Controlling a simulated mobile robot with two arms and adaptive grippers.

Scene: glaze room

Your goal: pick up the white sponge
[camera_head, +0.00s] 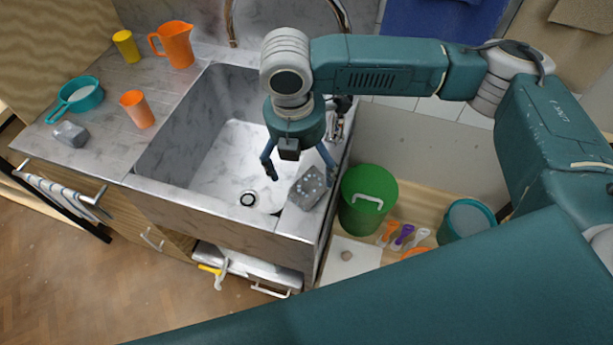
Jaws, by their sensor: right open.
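No plainly white sponge shows. A light grey speckled block (308,187), which may be the sponge, lies tilted at the front right rim of the stone sink (165,150). A similar grey block (70,134) lies on the left counter. My right gripper (301,173) points down over the right part of the sink. Its fingers are spread and empty, with the right fingertip close to the speckled block. I cannot tell whether they touch. My left gripper is out of view.
An orange jug (175,45), yellow cup (125,47), orange cup (137,110) and teal strainer (80,95) occupy the left counter.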

